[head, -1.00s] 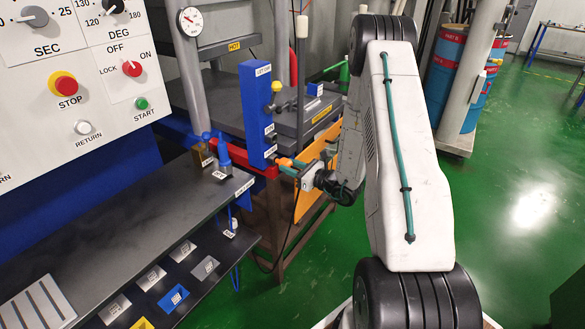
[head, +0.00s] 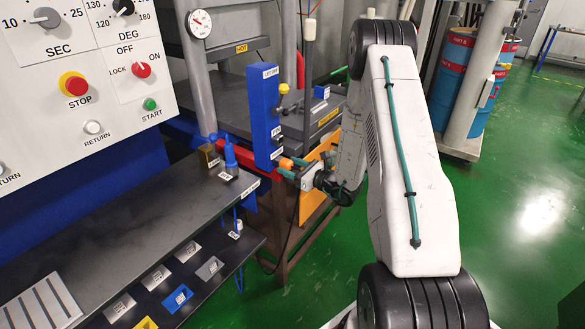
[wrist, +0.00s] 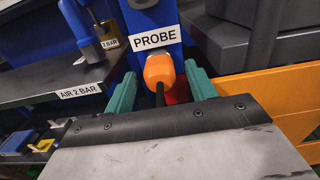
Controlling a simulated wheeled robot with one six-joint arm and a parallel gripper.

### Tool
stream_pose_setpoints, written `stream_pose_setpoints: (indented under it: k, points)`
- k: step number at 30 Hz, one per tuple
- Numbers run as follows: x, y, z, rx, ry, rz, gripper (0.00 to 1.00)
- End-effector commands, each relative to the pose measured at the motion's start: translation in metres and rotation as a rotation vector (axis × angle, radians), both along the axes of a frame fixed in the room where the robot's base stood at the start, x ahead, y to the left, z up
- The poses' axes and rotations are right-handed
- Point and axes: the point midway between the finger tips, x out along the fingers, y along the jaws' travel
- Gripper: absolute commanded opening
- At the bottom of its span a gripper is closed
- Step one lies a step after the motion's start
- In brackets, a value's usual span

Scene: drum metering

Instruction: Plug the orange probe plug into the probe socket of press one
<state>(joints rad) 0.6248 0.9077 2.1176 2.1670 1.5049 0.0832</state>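The orange probe plug (wrist: 158,70) sits against the face of a blue post (head: 264,110), just under its PROBE label (wrist: 155,39) in the wrist view. A black cable runs from the plug back toward me. The socket itself is hidden behind the plug, so I cannot see how deep it sits. My gripper (wrist: 161,78) has its two teal fingers on either side of the plug, with a visible gap on both sides, so it is open. In the head view the plug (head: 285,163) is small beside the post, with my gripper (head: 289,168) close to it.
A dark shelf (head: 140,215) with labelled blocks below it and blue air fittings (head: 230,150) lie left of the post. A press with a HOT label (head: 241,49) stands behind. An orange panel (wrist: 270,95) is close at right.

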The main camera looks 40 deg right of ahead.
Motion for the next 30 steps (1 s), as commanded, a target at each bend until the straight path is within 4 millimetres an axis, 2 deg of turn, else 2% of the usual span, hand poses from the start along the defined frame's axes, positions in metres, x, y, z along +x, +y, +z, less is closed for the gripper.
stream_pose_setpoints:
  k: [8, 11, 21, 25, 30]
  points:
    - [-0.002, -0.002, 0.000, 0.000, 0.000, -0.002, 0.57]
    - [-0.011, -0.006, 0.000, 0.001, 0.000, -0.005, 0.57]
    - [-0.063, -0.024, 0.000, 0.001, 0.000, -0.003, 0.57]
    - [-0.072, -0.026, 0.000, 0.000, 0.000, -0.001, 0.57]
    - [-0.074, -0.026, 0.000, 0.000, 0.000, 0.000, 0.57]
